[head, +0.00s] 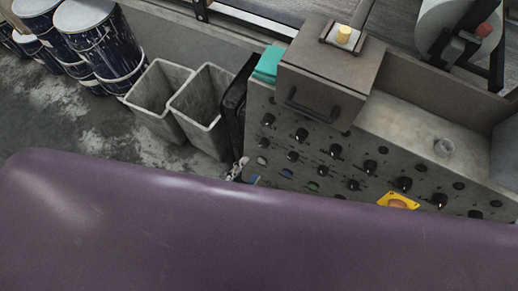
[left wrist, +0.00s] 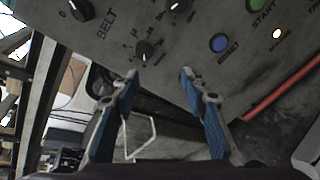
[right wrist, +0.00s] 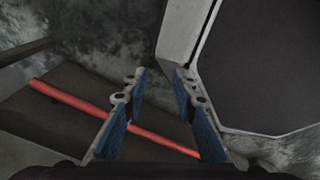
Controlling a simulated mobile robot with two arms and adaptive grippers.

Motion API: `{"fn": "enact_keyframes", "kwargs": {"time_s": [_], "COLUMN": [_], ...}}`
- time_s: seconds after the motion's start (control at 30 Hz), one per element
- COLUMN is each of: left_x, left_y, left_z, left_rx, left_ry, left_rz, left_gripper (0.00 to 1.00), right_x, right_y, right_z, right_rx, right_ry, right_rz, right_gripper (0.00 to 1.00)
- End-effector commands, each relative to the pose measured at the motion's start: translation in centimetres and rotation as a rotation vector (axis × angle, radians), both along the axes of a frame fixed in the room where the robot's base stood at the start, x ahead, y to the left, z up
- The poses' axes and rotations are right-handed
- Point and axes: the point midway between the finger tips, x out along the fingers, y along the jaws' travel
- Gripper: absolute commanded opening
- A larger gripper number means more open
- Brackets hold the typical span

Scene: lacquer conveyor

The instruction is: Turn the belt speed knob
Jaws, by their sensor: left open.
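The grey control panel (head: 345,140) stands right of centre in the head view, with rows of black knobs. In the left wrist view, a black knob (left wrist: 143,50) with a number scale sits near the lettering BELT. My left gripper (left wrist: 160,78) is open, its blue-padded fingers apart just below and right of that knob; they appear not to hold it. In the head view, only a small bit of the left gripper (head: 238,168) shows at the panel's left edge. My right gripper (right wrist: 158,80) is open and empty, away from the panel.
Blue RESET (left wrist: 219,43) and green START (left wrist: 262,5) buttons sit close on the panel. A yellow-backed button (head: 398,201) is lower right. Grey bins (head: 205,105) and drums (head: 95,40) stand left. A purple shape fills the head view's foreground. A red bar (right wrist: 70,96) lies below my right gripper.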

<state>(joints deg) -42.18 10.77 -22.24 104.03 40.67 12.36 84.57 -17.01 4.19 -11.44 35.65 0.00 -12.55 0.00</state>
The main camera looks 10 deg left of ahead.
Motion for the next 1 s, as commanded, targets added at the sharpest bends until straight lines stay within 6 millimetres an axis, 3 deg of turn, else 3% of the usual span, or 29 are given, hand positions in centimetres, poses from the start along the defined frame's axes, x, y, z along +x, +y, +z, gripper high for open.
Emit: {"fn": "enact_keyframes", "kwargs": {"time_s": [0.1, 0.2, 0.6, 1.0], "left_x": [0.4, 1.1, 6.5, 7.6], "left_y": [-0.1, -0.3, -1.8, -2.2], "left_z": [2.3, 2.8, 1.1, 0.6], "left_rx": [-0.114, -0.147, -0.144, -0.142], "left_ry": [-0.010, -0.014, -0.015, -0.011], "left_rz": [0.048, 0.063, 0.063, 0.061], "left_gripper": [0.41, 0.41, 0.41, 0.41], "right_x": [-0.8, -1.2, -0.7, -0.4], "right_y": [0.0, 0.0, -0.7, -0.8], "right_z": [-0.3, -0.2, 0.3, 0.4], "right_rx": [0.000, -0.001, -0.009, -0.010], "right_ry": [0.011, 0.017, 0.011, 0.005], "right_rz": [0.001, 0.002, 0.004, 0.003], "right_gripper": [0.26, 0.26, 0.26, 0.26]}}
